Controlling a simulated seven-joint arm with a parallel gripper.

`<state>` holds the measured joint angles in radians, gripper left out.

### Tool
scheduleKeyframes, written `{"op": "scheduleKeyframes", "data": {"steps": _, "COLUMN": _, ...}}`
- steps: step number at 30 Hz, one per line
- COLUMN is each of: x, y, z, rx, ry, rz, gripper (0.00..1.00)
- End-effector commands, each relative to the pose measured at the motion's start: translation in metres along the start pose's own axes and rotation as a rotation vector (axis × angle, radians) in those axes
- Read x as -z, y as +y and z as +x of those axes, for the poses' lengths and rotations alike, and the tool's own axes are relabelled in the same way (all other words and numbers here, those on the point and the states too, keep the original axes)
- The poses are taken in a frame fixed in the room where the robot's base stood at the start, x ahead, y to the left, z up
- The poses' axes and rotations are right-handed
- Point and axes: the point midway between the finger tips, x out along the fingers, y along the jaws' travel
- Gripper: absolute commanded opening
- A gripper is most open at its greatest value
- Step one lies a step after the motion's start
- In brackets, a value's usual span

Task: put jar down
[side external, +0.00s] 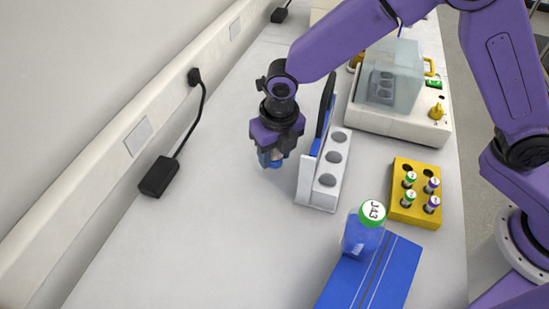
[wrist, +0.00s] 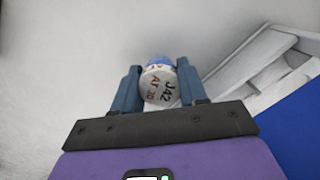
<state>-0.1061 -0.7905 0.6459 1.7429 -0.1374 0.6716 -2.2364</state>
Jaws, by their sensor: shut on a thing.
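My gripper (side external: 270,160) is shut on a jar, left of the white rack and low over the pale bench. In the wrist view the jar (wrist: 158,88) sits between the two blue-grey fingers (wrist: 159,74). Its pale round lid reads "J42", with orange lettering beside it, and a bit of blue body shows beyond. In the side view the fingers mostly hide it, and I cannot tell whether its base touches the bench. Another jar (side external: 363,236), blue with a green-rimmed lid reading "J43", stands on a blue mat or box (side external: 385,275) at the front.
The white rack (side external: 318,193) with round holes stands close right of my gripper. A yellow vial block (side external: 404,216) and a machine with a clear cover (side external: 392,75) lie further right. A black adapter (side external: 159,177) lies left by the wall. Bench left of the gripper is clear.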

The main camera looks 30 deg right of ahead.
Motion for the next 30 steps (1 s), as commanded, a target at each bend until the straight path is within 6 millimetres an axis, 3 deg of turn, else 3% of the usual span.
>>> {"op": "scheduleKeyframes", "data": {"steps": 5, "x": 0.003, "y": -0.001, "z": 0.023, "rx": 0.002, "ry": 0.002, "rz": 0.0, "gripper": 0.12}}
{"op": "scheduleKeyframes", "data": {"steps": 17, "x": 0.004, "y": 0.0, "z": 0.028, "rx": 0.001, "ry": 0.001, "rz": 0.0, "gripper": 0.12}}
{"op": "scheduleKeyframes", "data": {"steps": 18, "x": 0.003, "y": 0.0, "z": 0.028, "rx": 0.001, "ry": 0.0, "rz": 0.0, "gripper": 0.55}}
{"op": "scheduleKeyframes", "data": {"steps": 19, "x": 0.003, "y": 0.0, "z": 0.028, "rx": 0.001, "ry": 0.0, "rz": 0.0, "gripper": 0.65}}
{"op": "scheduleKeyframes", "data": {"steps": 30, "x": 0.003, "y": 0.0, "z": 0.024, "rx": 0.0, "ry": 0.0, "rz": 0.001, "gripper": 0.67}}
